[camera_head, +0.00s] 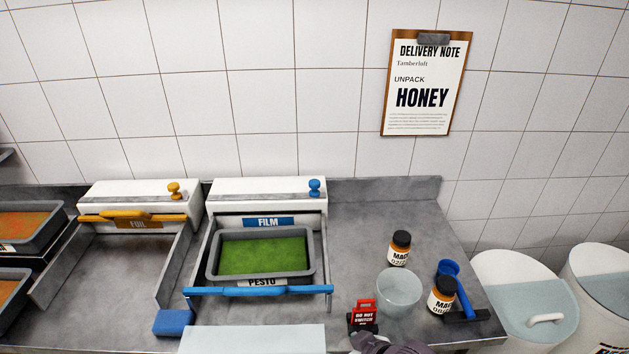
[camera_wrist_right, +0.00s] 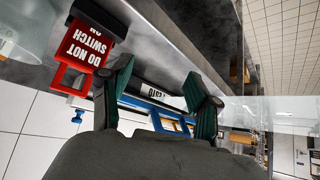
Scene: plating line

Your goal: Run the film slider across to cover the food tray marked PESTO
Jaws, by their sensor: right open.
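The film dispenser (camera_head: 235,194) is a white box with a blue FILM label and a blue knob (camera_head: 315,187) at the right end of its top slot. Its blue bar (camera_head: 258,291) lies across the front of the frame, before the tray marked PESTO (camera_head: 311,262). The tray holds green food; I cannot tell whether clear film lies over it. My right gripper (camera_head: 385,346) shows partly at the bottom edge, right of the bar. In the right wrist view its fingers (camera_wrist_right: 160,75) are open and empty, with the PESTO label and blue bar beyond. My left gripper is out of view.
A red DO NOT SWITCH sign (camera_head: 363,316) stands close to my right gripper. A clear bowl (camera_head: 398,292), jars (camera_head: 399,248) and a blue tool (camera_head: 462,310) lie right. The counter behind the jars is clear.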

